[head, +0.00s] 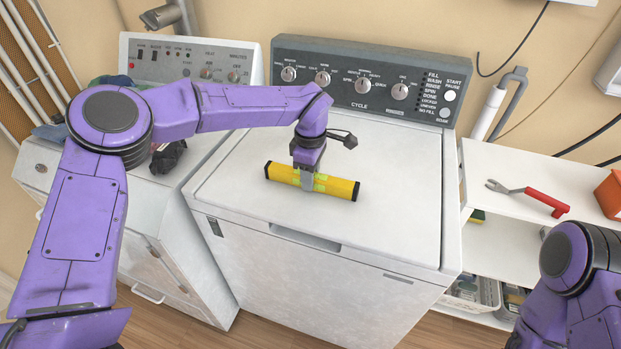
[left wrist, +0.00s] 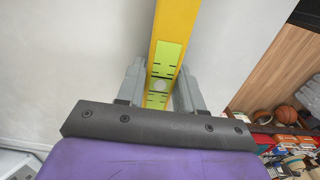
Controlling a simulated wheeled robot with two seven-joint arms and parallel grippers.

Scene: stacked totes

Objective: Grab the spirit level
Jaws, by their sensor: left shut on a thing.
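The spirit level (head: 338,187) is a yellow bar with black ends and yellow-green vials. It lies over the white lid of the washing machine (head: 390,220). My left gripper (head: 309,182) comes down on its middle and is shut on it. In the left wrist view the yellow level (left wrist: 176,30) runs between the two grey fingers (left wrist: 158,90). I cannot tell whether the level touches the lid or is slightly above it. Of my right arm, only purple links show at the lower right of the head view; its gripper is out of view.
The washer's control panel (head: 365,80) stands behind the lid. The lid around the level is clear.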

